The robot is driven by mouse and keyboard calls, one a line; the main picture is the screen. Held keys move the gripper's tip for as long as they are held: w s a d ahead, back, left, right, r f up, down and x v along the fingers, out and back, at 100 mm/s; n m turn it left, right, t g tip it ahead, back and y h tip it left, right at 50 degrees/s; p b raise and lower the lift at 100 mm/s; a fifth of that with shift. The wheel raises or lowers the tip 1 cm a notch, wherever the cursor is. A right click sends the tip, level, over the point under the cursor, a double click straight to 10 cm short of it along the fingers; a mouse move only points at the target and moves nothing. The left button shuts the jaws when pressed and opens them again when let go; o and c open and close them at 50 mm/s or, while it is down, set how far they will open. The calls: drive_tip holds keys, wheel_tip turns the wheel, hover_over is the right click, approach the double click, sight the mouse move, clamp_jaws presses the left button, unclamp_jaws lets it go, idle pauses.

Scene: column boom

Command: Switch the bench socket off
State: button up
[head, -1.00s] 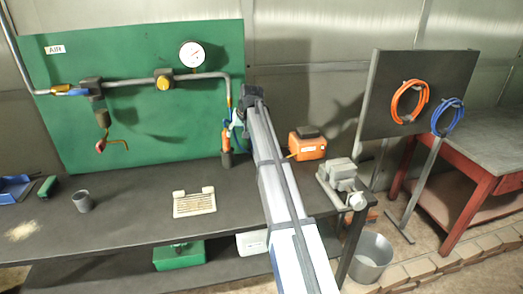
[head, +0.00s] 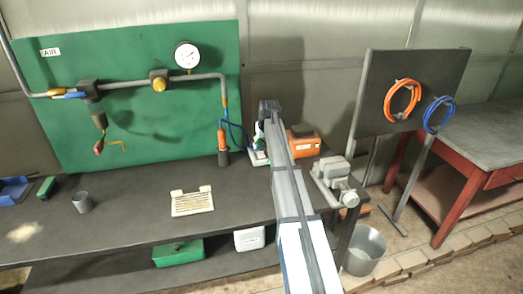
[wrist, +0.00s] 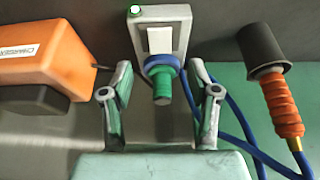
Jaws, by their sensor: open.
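The bench socket (wrist: 182,30) is a grey box with a pale rectangular plate (wrist: 159,40), seen in the wrist view. A small green light (wrist: 136,11) shows at its upper left corner. A blue collar and a green plug-like cylinder (wrist: 162,88) stick out of its near side. In the head view part of the socket (head: 258,157) shows at the back of the bench, left of my arm; the rest is hidden. My gripper (wrist: 162,72) is open and empty. Its fingers appear on either side of the collar and cylinder; contact is not visible.
An orange charger (wrist: 45,50) stands left of the fingers in the wrist view. A black and orange hose tool (wrist: 280,95) and blue hose (wrist: 235,105) are on the right. A grey vise (head: 335,180) stands at the bench's right end.

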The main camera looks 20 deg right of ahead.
sight(261, 154)
drive_tip(key=p+x, duration=0.1)
drive_tip(key=x, duration=0.6)
drive_tip(key=shift+p, duration=0.35)
clamp_jaws()
